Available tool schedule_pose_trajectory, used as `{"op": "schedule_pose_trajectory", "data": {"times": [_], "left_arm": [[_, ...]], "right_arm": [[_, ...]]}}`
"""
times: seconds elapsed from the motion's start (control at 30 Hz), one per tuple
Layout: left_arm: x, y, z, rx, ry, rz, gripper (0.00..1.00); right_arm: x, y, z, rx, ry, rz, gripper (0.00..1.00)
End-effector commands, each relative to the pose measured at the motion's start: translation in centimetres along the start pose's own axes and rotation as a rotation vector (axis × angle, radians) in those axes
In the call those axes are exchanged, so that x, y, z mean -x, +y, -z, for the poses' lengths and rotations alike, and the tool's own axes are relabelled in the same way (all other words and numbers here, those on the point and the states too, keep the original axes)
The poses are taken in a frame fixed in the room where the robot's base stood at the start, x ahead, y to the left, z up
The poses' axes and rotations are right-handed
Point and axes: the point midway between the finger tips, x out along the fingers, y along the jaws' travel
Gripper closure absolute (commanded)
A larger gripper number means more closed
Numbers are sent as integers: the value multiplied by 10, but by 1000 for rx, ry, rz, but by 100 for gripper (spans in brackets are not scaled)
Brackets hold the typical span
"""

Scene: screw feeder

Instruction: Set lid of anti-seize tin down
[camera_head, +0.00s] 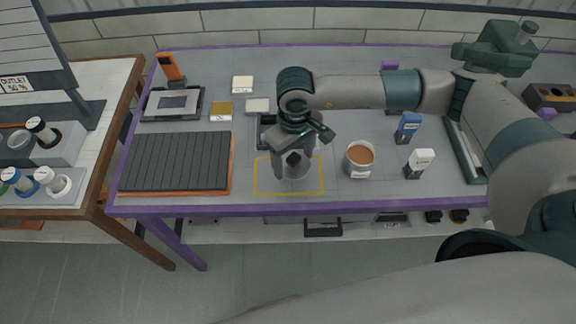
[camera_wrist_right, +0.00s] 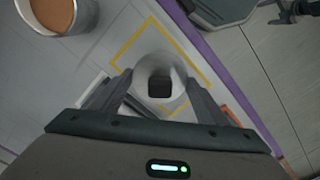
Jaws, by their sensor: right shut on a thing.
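The anti-seize tin (camera_head: 360,174) is a pale open tin with brown paste in it, right of my right gripper. It also shows at the top left of the right wrist view (camera_wrist_right: 80,17). The lid (camera_head: 300,173) is a grey round piece with a dark square part. My right gripper (camera_head: 293,160) is shut on it, over the yellow outlined rectangle (camera_head: 321,178). In the right wrist view the lid (camera_wrist_right: 155,66) shows between the fingers. I cannot tell whether the lid touches the table. My left gripper is not in view.
A dark ribbed mat (camera_head: 176,161) lies left of the outline. Blue (camera_head: 408,128) and white-topped (camera_head: 420,162) bottles stand right of the tin. Small blocks (camera_head: 242,84) lie behind. The purple front edge (camera_head: 330,207) is close to the outline.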

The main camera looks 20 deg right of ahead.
Motion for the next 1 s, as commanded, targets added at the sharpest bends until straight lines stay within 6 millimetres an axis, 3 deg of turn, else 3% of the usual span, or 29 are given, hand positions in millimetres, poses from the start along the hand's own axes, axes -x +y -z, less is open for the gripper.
{"op": "schedule_pose_trajectory", "data": {"times": [0.2, 0.57, 0.83, 1.0], "left_arm": [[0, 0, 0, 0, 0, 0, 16], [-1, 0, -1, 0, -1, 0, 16], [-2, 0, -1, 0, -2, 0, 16], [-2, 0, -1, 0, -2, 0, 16]], "right_arm": [[-9, -8, 13, -1, 0, 0, 62], [-12, -8, 13, -1, -1, 0, 62], [-42, -8, 12, -2, -3, 0, 62], [-50, -7, 13, -2, 0, 0, 62]]}}
